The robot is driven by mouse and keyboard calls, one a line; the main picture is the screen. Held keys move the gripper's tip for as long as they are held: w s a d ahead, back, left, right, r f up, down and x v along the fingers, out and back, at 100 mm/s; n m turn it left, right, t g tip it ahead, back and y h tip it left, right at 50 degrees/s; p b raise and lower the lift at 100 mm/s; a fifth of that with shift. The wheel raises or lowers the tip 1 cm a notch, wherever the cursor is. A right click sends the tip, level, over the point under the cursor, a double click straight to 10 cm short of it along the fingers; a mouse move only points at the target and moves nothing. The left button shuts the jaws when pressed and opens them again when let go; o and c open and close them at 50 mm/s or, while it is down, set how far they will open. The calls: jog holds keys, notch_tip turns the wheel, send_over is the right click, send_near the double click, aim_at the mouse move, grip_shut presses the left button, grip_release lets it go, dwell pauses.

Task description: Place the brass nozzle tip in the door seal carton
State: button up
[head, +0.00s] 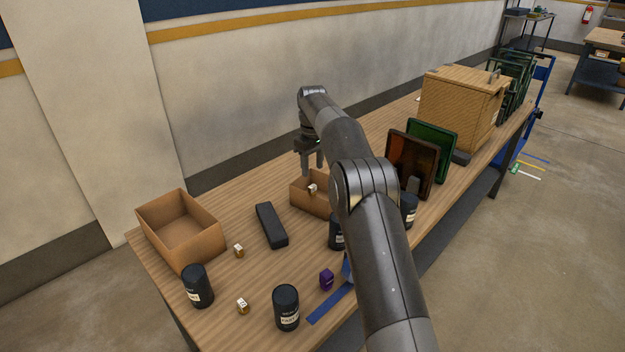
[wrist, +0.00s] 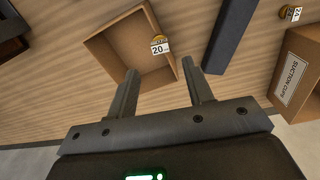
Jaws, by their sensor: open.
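My gripper (head: 312,169) is open above a small open cardboard carton (head: 298,197) on the bench. In the wrist view its fingertips (wrist: 160,70) stand apart with nothing between them. That carton (wrist: 110,43) lies beyond them; no label on it is readable. A small brass piece with a white tag reading 20, likely the nozzle tip (wrist: 160,46), shows beyond the fingertips, against the carton's right side. It also shows in the head view (head: 312,188), just below the fingers. I cannot tell whether it rests on the carton floor.
A larger open carton (head: 200,245) stands at left; its label reads suction cups in the wrist view (wrist: 297,75). Two tagged brass pieces (head: 238,250) (head: 242,306), a dark bar (head: 271,225), black canisters (head: 286,307) and a purple block (head: 327,278) stand around. Panels (head: 412,163) stand right.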

jog(key=s+d+r+m+t, duration=0.1)
jog(key=s+d+r, duration=0.1)
jog(key=s+r, duration=0.45)
jog(key=s+d+r+m, duration=0.1)
jog(key=s+d+r, duration=0.2)
jog(key=r, duration=0.6)
jog(key=s+d+r+m+t, duration=0.1)
jog(key=s+d+r, duration=0.15)
jog(key=s, duration=0.35)
jog(key=s+d+r+m+t, duration=0.1)
jog(key=s+d+r, duration=0.15)
jog(key=s, duration=0.45)
jog(key=s+d+f+m+t, duration=0.1)
jog(key=s+f, duration=0.2)
jog(key=s, duration=0.6)
jog(key=s+d+f+m, duration=0.2)
jog(key=s+f, duration=0.1)
jog(key=s, duration=0.7)
jog(key=s+d+f+m+t, duration=0.1)
jog(key=s+f+m, duration=0.1)
jog(key=s, duration=0.7)
jog(key=shift+s+d+f+t, duration=0.3)
jog(key=shift+s+f, duration=0.1)
jog(key=shift+f, duration=0.3)
jog(key=shift+c, duration=0.8)
